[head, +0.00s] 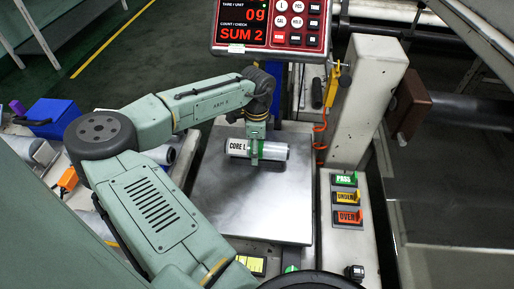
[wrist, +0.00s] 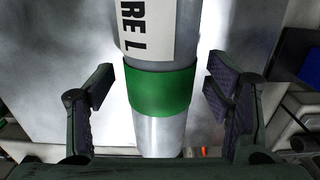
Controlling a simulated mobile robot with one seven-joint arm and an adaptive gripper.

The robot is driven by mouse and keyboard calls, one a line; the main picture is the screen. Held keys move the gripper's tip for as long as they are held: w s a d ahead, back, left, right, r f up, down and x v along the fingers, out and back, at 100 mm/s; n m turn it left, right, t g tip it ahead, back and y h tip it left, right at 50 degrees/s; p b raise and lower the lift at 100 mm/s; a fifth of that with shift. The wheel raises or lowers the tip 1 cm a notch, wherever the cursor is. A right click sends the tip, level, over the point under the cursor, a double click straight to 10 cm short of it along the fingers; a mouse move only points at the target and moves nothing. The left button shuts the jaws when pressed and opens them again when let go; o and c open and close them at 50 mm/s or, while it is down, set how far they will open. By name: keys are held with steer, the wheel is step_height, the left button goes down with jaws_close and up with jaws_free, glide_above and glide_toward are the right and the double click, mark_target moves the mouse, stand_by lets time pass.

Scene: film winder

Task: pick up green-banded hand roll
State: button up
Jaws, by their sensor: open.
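The green-banded hand roll (head: 275,151) is a silvery cylinder with a white "CORE L" label, over the metal weighing plate (head: 210,205) in the head view. In the wrist view its green band (wrist: 160,91) lies between the two open fingers of my gripper (wrist: 158,92), with a gap on each side. In the head view my gripper (head: 255,150) is at the roll from above and hides part of its middle. The lower side of the roll is hard to see, so I cannot tell exactly how it rests.
A scale display (head: 270,22) reading "SUM 2" stands behind the plate. A white post (head: 366,100) and a panel with PASS, UNDER and OVER switches (head: 346,205) stand to the right. A blue box (head: 50,118) and other rolls lie at the left.

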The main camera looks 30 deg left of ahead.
steer(key=shift+c, duration=0.4)
steer(key=c, duration=1.5)
